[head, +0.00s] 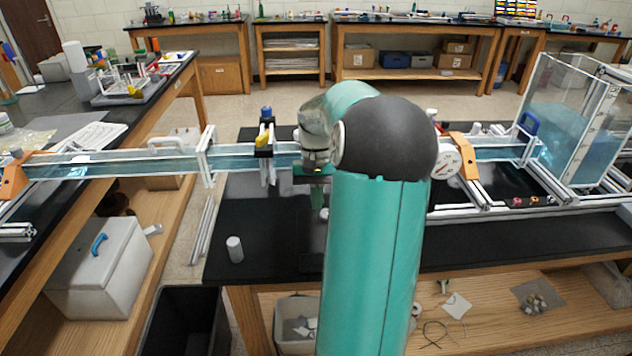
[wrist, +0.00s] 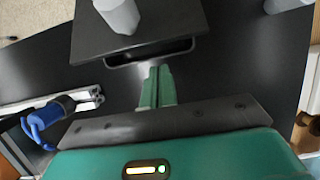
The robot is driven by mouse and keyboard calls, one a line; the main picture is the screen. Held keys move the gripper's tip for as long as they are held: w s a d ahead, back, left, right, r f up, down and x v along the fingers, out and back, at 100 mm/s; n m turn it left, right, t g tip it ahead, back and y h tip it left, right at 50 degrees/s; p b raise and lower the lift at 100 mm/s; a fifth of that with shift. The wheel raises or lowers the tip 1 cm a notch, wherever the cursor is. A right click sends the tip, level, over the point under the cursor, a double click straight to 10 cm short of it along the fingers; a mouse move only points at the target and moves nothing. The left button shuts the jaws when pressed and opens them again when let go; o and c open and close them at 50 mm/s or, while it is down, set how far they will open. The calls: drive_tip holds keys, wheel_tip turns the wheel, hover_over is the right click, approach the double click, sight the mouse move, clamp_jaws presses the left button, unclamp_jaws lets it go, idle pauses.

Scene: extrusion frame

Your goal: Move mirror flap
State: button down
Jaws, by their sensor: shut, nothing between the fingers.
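My gripper (head: 318,198) points down over the black bench, left of my arm's elbow in the head view. In the wrist view its green fingers (wrist: 157,74) are together with nothing between them. Their tips are close to the slotted edge of a dark grey plate (wrist: 95,40); I cannot tell whether they touch it. A pale grey cylinder (wrist: 119,14) shows over this plate. I cannot tell whether the plate is the mirror flap, and no clear mirror surface shows. My arm hides part of the bench in the head view.
A clear water channel (head: 110,163) crosses above the bench to a water tank (head: 570,120) at right. A blue-topped yellow clamp (head: 265,135) stands on the channel, left of my gripper. A pale cylinder (head: 234,249) stands near the front-left bench corner. Bare black benchtop (head: 270,240) lies beside it.

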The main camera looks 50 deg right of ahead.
drive_tip(key=shift+s+a+r, duration=0.35)
drive_tip(key=shift+a+r, duration=0.15)
drive_tip(key=shift+r, duration=0.1)
drive_tip(key=shift+s+a+r, duration=0.35)
drive_tip(key=shift+a+r, duration=0.15)
drive_tip(key=shift+r, duration=0.1)
drive_tip(key=shift+d, duration=0.1)
drive_tip(key=shift+s+a+r+t+h, duration=0.25)
drive_tip(key=shift+a+r+t+h, duration=0.1)
drive_tip(key=shift+r+t+h, duration=0.2)
